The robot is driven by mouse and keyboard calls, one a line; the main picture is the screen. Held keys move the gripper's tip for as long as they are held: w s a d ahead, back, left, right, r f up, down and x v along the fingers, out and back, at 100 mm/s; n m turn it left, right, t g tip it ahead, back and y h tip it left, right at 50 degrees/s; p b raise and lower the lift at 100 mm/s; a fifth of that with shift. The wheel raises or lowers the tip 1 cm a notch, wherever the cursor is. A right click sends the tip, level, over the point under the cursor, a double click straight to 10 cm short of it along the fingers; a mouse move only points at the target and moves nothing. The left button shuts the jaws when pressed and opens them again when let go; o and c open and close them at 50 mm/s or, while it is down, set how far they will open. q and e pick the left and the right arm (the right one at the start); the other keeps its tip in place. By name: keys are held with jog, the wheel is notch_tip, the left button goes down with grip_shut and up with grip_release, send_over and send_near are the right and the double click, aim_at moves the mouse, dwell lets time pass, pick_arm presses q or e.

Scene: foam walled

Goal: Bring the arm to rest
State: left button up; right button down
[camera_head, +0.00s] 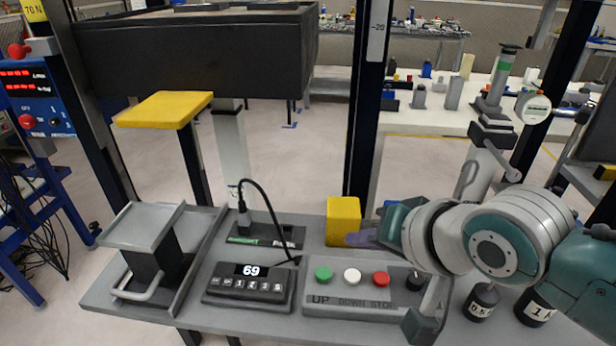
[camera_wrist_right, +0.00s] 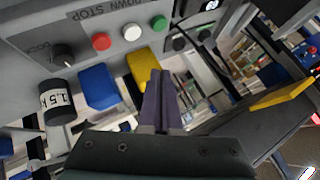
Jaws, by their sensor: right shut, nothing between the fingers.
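My right arm comes in from the right in the head view and reaches over the right part of the grey bench. My right gripper (camera_head: 358,239) points left, in front of the yellow block (camera_head: 343,222) and above the button box. In the right wrist view the two purple fingers of the right gripper (camera_wrist_right: 160,80) are together, with nothing between them. The yellow block also shows there (camera_wrist_right: 140,66), just beyond the fingertips; I cannot tell if they touch. My left gripper is not in view.
The button box (camera_head: 349,304) has green, white and red buttons. A display unit (camera_head: 247,287) reads 69. A grey stand (camera_head: 143,228) is at left. A blue block (camera_wrist_right: 97,88) and several black weights, one (camera_head: 482,302) at right, are near my arm. A dark post (camera_head: 368,110) rises behind.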

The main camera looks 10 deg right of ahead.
jog(key=s+d+r+n+g+h+p, duration=0.15)
jog(key=s+r, duration=0.25)
jog(key=s, duration=0.4)
jog(key=s+d+r+n+g+p, duration=0.2)
jog(key=s+r+n+p, duration=0.1)
jog(key=s, duration=0.5)
jog(key=s+d+r+n+g+h+p, duration=0.1)
jog(key=s+r+n+g+p, duration=0.2)
jog(key=s, duration=0.5)
notch_tip(320, 180, up, 39)
jog(key=t+p, duration=0.1)
jog(key=p, duration=3.6)
jog(key=shift+s+d+f, duration=0.15)
jog(key=shift+s+d, duration=0.2)
jog(key=shift+m+t+h, duration=0.25)
jog(key=shift+s, duration=0.1)
